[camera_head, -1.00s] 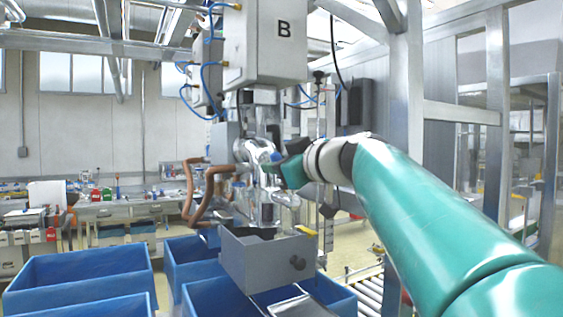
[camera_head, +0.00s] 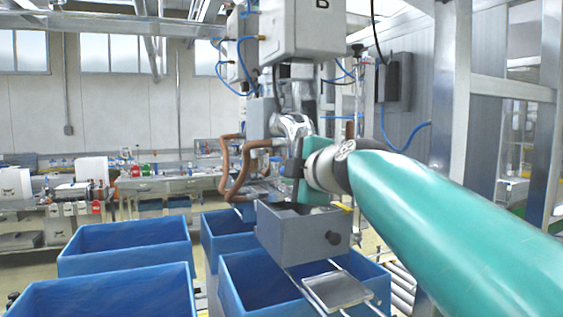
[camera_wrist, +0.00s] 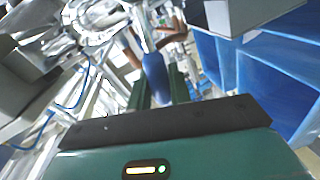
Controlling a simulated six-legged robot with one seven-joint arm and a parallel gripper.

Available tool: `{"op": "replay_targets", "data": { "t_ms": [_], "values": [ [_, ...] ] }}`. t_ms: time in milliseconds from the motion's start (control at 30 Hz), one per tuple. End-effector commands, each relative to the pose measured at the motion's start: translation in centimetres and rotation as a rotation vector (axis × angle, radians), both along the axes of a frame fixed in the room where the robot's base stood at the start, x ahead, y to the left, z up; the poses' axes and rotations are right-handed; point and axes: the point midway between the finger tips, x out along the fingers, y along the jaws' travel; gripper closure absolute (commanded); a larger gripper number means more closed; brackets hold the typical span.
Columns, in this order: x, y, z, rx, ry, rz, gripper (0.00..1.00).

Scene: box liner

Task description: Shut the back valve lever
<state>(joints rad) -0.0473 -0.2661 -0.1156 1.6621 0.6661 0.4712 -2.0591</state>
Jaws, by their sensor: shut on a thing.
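The valve lever shows in the wrist view as a blue handle (camera_wrist: 154,72) on a metal stem, between my two dark green fingers. My gripper (camera_head: 294,168) is shut on this handle, in front of the shiny metal valve body (camera_head: 290,124). In the head view my gripper and wrist hide the lever, so its angle cannot be told there. Only this one handle is clear; I cannot tell from these frames which valve it belongs to.
A grey box with a dark knob (camera_head: 302,236) hangs just below my gripper. Blue bins (camera_head: 126,245) stand below and left. Brown hoses (camera_head: 232,165) run left of the valve. A metal post (camera_head: 455,85) stands to the right. A cabinet marked B (camera_head: 315,30) hangs above.

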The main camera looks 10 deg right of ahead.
Motion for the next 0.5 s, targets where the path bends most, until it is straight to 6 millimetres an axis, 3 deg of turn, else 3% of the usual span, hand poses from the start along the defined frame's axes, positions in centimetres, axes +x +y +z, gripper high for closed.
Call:
{"op": "replay_targets", "data": {
  "t_ms": [500],
  "values": [
    [-0.3, 0.6, -1.8, -0.227, -0.048, 0.008, 1.00]
  ]
}}
